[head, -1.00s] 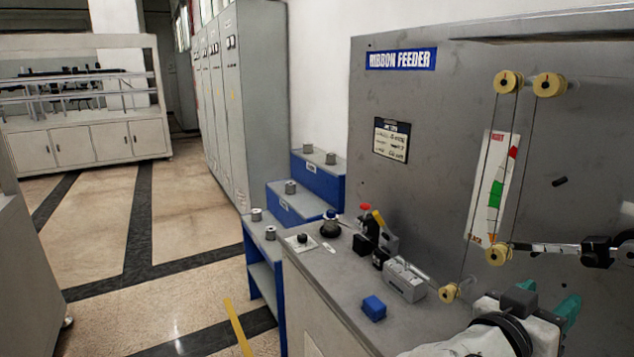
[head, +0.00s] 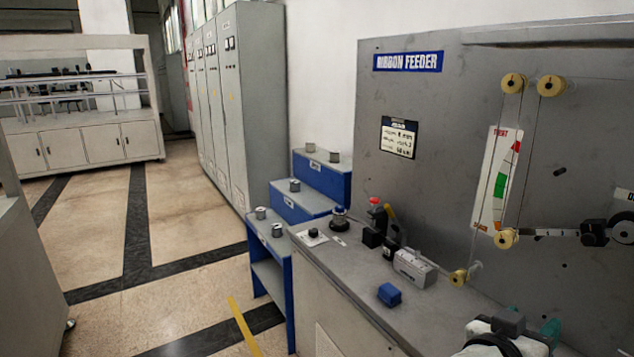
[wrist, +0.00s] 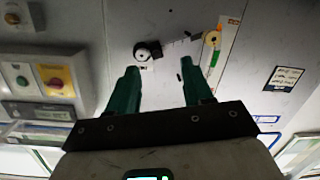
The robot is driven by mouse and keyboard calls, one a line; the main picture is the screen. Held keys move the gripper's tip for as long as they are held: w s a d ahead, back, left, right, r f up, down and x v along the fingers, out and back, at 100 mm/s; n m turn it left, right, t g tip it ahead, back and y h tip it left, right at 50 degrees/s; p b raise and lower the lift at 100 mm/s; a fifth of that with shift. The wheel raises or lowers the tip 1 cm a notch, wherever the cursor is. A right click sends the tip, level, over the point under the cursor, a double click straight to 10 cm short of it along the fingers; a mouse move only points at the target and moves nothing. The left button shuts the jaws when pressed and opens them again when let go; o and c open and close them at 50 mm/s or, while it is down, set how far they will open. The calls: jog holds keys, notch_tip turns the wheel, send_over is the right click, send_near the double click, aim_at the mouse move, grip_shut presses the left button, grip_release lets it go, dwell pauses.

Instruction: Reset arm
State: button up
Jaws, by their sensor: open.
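My gripper (wrist: 157,92) shows in the wrist view with its two green fingers apart and nothing between them. It faces the grey panel of the ribbon feeder, which appears upside down or turned in that view. In the head view my gripper (head: 533,326) is at the bottom right, over the right part of the bench, partly cut off by the frame edge. The ribbon feeder panel (head: 450,130) stands upright behind it, with yellow rollers, a coloured gauge (head: 497,185) and a black-jointed tension arm (head: 560,233).
The grey bench (head: 345,275) carries a blue block (head: 389,294), a grey block device (head: 415,268) and a red-topped part (head: 376,203). Blue steps (head: 320,180) with several spools stand to its left. Grey cabinets (head: 240,100) stand behind. The tiled floor (head: 190,210) at left is open.

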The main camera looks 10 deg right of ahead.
jog(key=s+a+f+n+g+y, duration=0.25)
jog(key=s+f+n+y, duration=0.35)
jog(key=f, duration=0.7)
jog(key=s+a+f+n+g+y, duration=0.1)
jog(key=s+a+f+y, duration=0.2)
jog(key=s+f+y, duration=0.7)
jog(key=s+a+f+n+g+h, duration=0.1)
jog(key=s+a+f+n, duration=0.1)
jog(key=s+a+f, duration=0.3)
notch_tip(320, 180, down, 3)
jog(key=shift+s+a+f+n+g, duration=0.15)
jog(key=shift+s+a+n+g, duration=0.2)
jog(key=shift+s, duration=0.45)
jog(key=shift+d, duration=0.15)
